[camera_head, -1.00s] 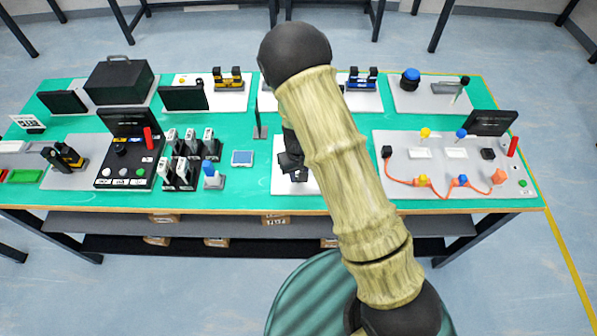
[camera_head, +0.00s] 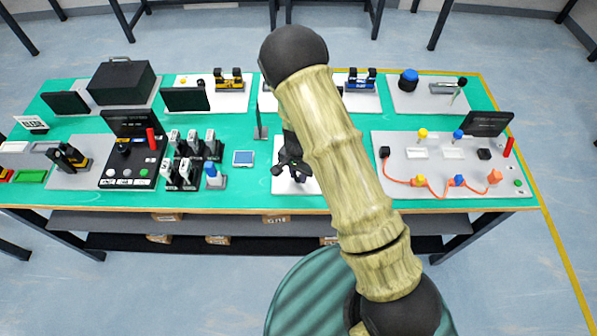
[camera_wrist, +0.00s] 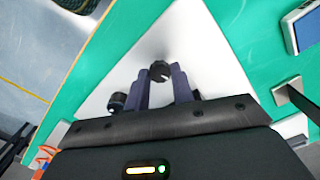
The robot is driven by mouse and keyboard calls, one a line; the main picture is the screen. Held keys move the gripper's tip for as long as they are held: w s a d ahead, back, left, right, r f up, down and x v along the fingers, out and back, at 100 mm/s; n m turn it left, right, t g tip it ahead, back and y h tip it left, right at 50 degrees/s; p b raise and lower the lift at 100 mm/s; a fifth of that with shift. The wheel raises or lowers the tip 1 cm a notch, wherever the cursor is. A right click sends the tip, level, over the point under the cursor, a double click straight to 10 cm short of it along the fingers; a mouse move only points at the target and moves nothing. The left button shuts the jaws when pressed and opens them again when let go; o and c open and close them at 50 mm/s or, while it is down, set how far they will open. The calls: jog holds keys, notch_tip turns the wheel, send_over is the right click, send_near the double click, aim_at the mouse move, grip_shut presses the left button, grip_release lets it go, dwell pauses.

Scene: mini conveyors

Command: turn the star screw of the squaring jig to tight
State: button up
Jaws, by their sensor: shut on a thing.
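The black star screw (camera_wrist: 160,71) shows in the wrist view, between the fingertips of my gripper (camera_wrist: 161,78). My gripper is shut on it. The jig's white base plate (camera_wrist: 200,40) lies under it. A second dark round part (camera_wrist: 117,102) sits left of the fingers in the wrist view. In the head view my gripper (camera_head: 291,172) is over the white plate (camera_head: 285,188) at the table's front, and my arm hides much of the jig. Whether the screw is tight cannot be told.
A small blue-screened device (camera_head: 243,158) lies left of the plate. A thin upright post (camera_head: 261,130) stands behind it. A grey board with orange cable (camera_head: 440,182) is to the right. Green table top is free around the plate.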

aim_at(299, 177)
jog(key=shift+w+r+m, duration=0.1)
jog(key=shift+m, duration=0.5)
jog(key=o, duration=1)
notch_tip(299, 177, up, 17)
jog(key=shift+r+b, duration=0.15)
jog(key=shift+b, duration=0.15)
jog(key=shift+d, duration=0.1)
